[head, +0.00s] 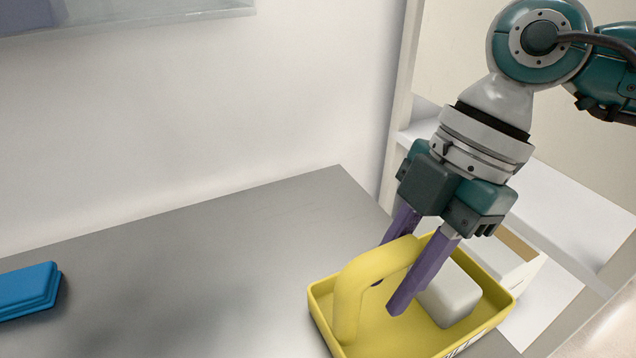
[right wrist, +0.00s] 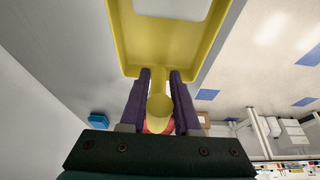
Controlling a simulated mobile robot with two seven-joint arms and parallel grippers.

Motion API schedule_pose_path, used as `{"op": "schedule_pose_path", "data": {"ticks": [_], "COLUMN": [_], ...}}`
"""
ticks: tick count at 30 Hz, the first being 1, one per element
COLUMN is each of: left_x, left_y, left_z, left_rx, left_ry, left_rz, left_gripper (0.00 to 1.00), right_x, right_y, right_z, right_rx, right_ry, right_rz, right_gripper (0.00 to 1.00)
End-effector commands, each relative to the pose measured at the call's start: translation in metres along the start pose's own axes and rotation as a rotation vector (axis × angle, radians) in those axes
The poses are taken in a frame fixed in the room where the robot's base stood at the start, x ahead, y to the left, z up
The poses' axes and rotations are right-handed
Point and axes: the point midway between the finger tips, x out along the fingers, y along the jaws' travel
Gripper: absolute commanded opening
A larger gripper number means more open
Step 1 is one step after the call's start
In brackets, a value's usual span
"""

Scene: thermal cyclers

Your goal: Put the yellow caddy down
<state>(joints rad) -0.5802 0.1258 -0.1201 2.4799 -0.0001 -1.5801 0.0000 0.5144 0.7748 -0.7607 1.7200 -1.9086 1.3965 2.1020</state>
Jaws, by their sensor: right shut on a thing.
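The yellow caddy (head: 385,328) is an open tray with a tall arched handle (head: 350,285), at the lower right of the head view. A white block-like item (head: 452,294) lies in it. My right gripper (head: 396,272) has purple fingers and is shut on the caddy's handle. In the right wrist view the fingers (right wrist: 159,95) stand on both sides of the handle, with the caddy (right wrist: 125,40) beyond them. The caddy overlaps the grey bench at its right end; I cannot tell whether it touches the surface. My left gripper is not in view.
The grey bench top (head: 200,270) is clear left of the caddy. A blue box (head: 28,290) lies at the bench's left. White shelving (head: 560,210) stands to the right, past the bench edge. A wall runs behind the bench.

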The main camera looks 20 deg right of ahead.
Motion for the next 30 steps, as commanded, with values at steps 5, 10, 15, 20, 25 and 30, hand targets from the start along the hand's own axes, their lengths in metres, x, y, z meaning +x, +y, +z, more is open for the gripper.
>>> {"op": "schedule_pose_path", "data": {"ticks": [5,10,15,20,25,30], "left_x": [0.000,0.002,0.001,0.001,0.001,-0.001], "left_y": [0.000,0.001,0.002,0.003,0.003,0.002], "left_z": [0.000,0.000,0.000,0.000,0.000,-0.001], "left_rx": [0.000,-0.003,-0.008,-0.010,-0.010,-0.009], "left_ry": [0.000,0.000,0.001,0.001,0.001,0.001], "left_rz": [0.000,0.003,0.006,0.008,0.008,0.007], "left_gripper": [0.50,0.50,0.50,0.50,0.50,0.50], "right_x": [0.003,0.005,0.004,0.004,0.004,-0.011], "right_y": [0.001,0.001,0.000,0.000,0.000,0.001], "right_z": [0.001,0.002,0.002,0.002,0.002,0.002], "right_rx": [-0.003,-0.002,-0.001,-0.001,-0.001,-0.001], "right_ry": [0.000,0.000,0.000,0.000,0.000,-0.001], "right_rz": [0.003,0.002,0.001,0.001,0.001,0.004], "right_gripper": [0.00,0.00,0.50,0.61,0.61,0.61]}}
